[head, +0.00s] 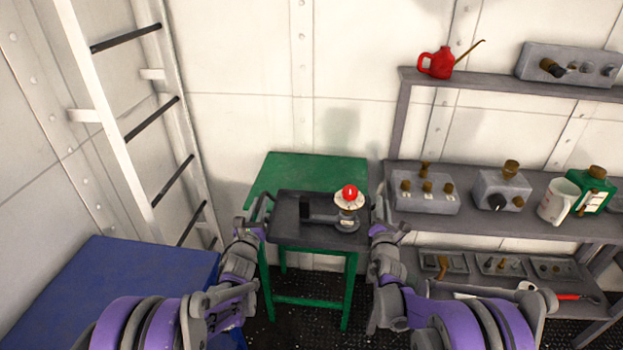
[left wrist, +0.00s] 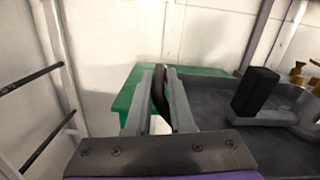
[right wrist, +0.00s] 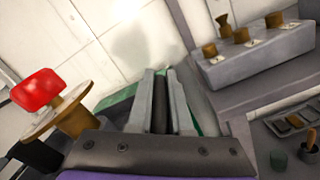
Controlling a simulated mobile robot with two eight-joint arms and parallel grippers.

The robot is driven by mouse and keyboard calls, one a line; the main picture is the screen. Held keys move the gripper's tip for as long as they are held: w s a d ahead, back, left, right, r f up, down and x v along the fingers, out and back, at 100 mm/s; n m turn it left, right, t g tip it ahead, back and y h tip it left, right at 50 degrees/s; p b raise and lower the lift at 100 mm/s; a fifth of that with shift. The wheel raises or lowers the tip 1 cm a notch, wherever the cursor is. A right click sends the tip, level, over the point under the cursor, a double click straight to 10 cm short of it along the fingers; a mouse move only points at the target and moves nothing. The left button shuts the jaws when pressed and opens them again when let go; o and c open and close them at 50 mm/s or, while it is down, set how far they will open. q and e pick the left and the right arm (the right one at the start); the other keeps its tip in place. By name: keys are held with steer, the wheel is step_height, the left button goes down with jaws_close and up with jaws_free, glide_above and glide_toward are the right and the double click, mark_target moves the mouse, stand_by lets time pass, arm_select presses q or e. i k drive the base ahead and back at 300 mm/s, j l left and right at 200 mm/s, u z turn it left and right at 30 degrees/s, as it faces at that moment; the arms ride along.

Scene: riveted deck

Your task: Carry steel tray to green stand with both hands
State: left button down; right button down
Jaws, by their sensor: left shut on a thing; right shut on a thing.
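The dark steel tray (head: 290,235) is held level between my two grippers, over the front part of the green stand (head: 310,168). I cannot tell whether the tray touches the stand top. On it are a dark tool with an upright block (head: 305,207) and a pale spool-like piece with a red knob (head: 350,194). My left gripper (head: 255,228) is shut on the tray's left handle, whose dark bar shows between the fingers in the left wrist view (left wrist: 162,95). My right gripper (head: 380,228) is shut on the right handle, also seen in the right wrist view (right wrist: 162,100).
A grey shelf unit (head: 470,185) with control boxes, a jug and a green can stands close on the right. A red oil can (head: 437,62) is on its upper shelf. A blue surface (head: 140,275) lies at left, near a white ladder (head: 125,110).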

mark_target(319, 180)
steer(key=i, duration=0.95)
